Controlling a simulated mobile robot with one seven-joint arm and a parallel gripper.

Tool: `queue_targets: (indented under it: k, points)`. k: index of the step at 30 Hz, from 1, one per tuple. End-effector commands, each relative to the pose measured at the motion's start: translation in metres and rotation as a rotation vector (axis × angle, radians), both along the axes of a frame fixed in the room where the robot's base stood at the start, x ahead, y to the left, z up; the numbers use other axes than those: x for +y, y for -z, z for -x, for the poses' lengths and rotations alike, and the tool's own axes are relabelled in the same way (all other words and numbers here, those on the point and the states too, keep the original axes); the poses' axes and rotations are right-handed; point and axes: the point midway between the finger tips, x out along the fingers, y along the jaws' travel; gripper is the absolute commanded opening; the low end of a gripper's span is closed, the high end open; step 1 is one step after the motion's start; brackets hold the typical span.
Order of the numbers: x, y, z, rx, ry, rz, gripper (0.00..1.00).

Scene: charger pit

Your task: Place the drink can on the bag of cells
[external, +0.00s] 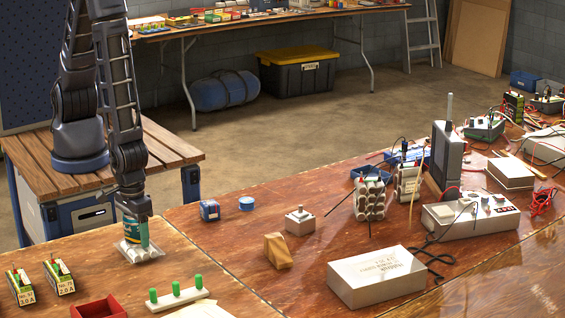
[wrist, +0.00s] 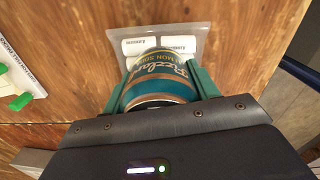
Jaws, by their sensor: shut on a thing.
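The drink can (wrist: 158,85), teal with a gold band and lettering, is between the green fingers of my gripper (wrist: 163,80) in the wrist view. In the external view the can (external: 129,221) is partly hidden by my gripper (external: 136,230). The bag of cells (external: 150,251), a clear pouch with white cells, lies flat on the wooden bench right below the can. In the wrist view the bag (wrist: 200,42) shows beyond the can, which hides part of it. The can is upright over the bag; I cannot tell whether they touch.
Two labelled green-black blocks (external: 60,277) and a red tray (external: 98,308) are at the front left. A white strip with green pegs (external: 176,296) lies in front of the bag. A wooden block (external: 278,250) and a blue box (external: 209,210) stand to the right, with clear bench between.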

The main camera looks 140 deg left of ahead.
Motion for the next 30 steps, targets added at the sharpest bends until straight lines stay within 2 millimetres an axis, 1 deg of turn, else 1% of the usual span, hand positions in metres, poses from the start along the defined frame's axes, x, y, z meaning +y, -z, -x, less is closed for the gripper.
queue_targets:
  k: [1,4,13,17,20,30]
  points:
    - [0.0,0.001,0.0,0.0,0.0,0.0,0.61]
    - [0.0,0.001,0.0,0.0,0.0,0.0,0.81]
    - [0.0,0.0,0.0,0.0,0.0,0.0,0.81]
    - [0.0,-0.006,0.0,-0.002,0.001,0.0,0.81]
    - [-0.001,-0.016,-0.001,-0.002,0.002,0.0,0.81]
    - [-0.001,-0.064,-0.001,-0.004,0.002,0.0,0.81]
